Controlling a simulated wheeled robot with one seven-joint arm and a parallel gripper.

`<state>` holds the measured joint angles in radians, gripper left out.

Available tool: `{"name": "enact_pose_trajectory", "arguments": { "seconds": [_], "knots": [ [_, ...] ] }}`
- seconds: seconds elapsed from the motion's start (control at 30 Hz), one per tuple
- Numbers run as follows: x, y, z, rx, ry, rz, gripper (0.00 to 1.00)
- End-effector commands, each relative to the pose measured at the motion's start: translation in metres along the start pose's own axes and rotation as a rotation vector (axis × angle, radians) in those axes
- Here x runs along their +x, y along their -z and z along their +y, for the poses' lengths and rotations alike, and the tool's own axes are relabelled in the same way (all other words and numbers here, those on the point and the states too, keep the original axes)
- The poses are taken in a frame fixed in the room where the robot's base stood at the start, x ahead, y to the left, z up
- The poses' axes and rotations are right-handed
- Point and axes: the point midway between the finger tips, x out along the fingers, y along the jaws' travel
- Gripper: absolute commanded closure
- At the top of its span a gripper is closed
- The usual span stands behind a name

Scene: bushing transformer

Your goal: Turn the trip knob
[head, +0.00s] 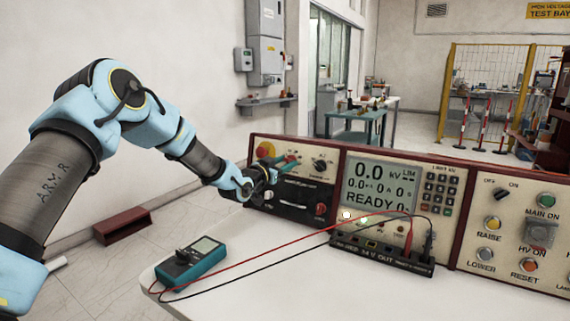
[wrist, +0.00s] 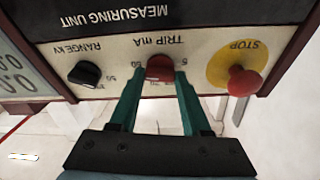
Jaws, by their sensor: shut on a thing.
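The trip knob (wrist: 160,68) is a red knob on the cream panel of the measuring unit, under the label TRIP mA, which reads upside down in the wrist view. My gripper (wrist: 159,82) has its two teal fingers on either side of the knob and is shut on it. In the head view my gripper (head: 287,161) reaches the upper part of the left panel, and its fingers and wrist hide most of the knob there. The dial numbers around the knob are partly covered by the fingers.
A red STOP button (wrist: 243,80) on a yellow disc and a black RANGE kV knob (wrist: 85,73) flank the trip knob closely. A teal multimeter (head: 191,260) with red and black leads lies on the white table (head: 255,290). A display panel (head: 382,185) reads READY.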

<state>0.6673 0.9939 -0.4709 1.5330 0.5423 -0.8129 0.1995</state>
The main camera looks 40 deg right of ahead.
Motion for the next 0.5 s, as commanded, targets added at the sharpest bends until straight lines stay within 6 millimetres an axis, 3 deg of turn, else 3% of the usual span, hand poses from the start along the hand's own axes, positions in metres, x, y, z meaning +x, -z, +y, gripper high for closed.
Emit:
{"name": "enact_pose_trajectory", "arguments": {
  "seconds": [0.5],
  "knots": [
    [0.0, -0.0021, 0.001, -0.079, 0.019, 0.0, 1.0]
  ]
}}
